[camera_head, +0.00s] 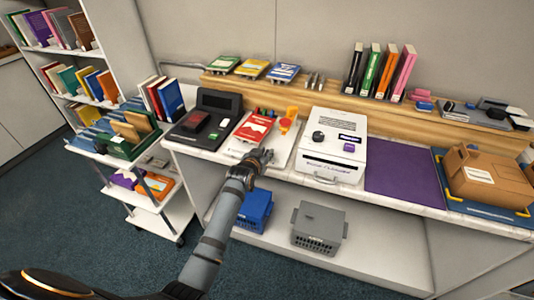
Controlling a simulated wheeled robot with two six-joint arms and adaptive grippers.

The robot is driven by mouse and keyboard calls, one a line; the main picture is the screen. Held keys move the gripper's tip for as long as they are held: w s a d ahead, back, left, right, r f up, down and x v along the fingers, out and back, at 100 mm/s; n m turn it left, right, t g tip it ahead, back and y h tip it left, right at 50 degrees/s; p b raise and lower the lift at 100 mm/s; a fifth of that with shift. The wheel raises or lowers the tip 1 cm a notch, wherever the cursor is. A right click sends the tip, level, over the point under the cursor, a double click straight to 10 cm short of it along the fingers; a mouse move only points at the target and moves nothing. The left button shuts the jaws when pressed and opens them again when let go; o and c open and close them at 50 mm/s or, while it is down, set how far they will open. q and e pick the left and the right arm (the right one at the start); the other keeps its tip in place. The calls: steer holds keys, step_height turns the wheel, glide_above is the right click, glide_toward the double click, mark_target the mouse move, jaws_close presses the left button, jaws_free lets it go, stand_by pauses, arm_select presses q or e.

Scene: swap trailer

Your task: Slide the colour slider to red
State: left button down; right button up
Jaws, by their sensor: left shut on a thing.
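My left gripper (260,157) reaches in from the bottom and is shut at the front edge of a white station (285,155) on the counter. The jaws are small in view and cover what they hold; it appears to be the colour slider's knob, whose own shape and colour I cannot make out. On the station lie a red book (253,127) and an orange part (287,122), behind the gripper. The slider's track and colour marks are not readable. My right gripper is not in view.
A purple mat (403,167) and cardboard box (490,178) lie further right. Blue (254,210) and grey (319,227) crates sit on the shelf below.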

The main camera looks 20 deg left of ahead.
arm_select(q)
steer(key=a, duration=0.2)
steer(key=shift+a, duration=0.4)
steer(key=shift+d, duration=0.1)
steer(key=shift+w, duration=0.1)
steer(key=c, duration=1.5)
jaws_free()
steer(key=shift+c, duration=0.2)
steer(key=o, duration=0.4)
steer(key=shift+a, duration=0.2)
steer(key=shift+s+d, duration=0.1)
steer(key=shift+s, duration=0.1)
steer(key=v, duration=1.1)
steer(key=shift+s+r, duration=0.25)
steer(key=shift+s, duration=0.05)
steer(key=shift+f, duration=0.1)
